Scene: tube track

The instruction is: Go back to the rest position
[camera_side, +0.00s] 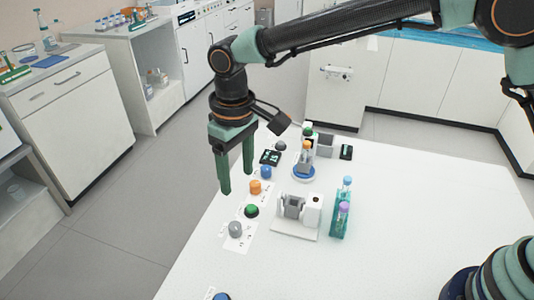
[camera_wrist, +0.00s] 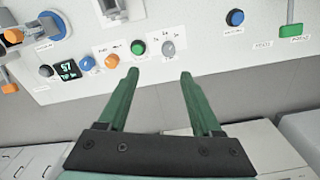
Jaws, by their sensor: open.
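My gripper (camera_side: 236,172) is open and empty. Its two green fingers point down in the side view, in the air near the left edge of the white table (camera_side: 420,215). In the wrist view the gripper (camera_wrist: 160,78) shows its two fingertips apart, with nothing between them. Beyond the tips are an orange knob (camera_wrist: 112,61), a green knob (camera_wrist: 137,47) and a grey knob (camera_wrist: 168,47) on the table. No fingertip clearly touches anything.
A teal rack (camera_side: 340,222) holds capped tubes. Beside it stands a white device (camera_side: 297,215). A tube with an orange cap (camera_side: 306,155) stands on a blue-and-white round base (camera_side: 303,173). A blue knob (camera_side: 265,172) is near the gripper.

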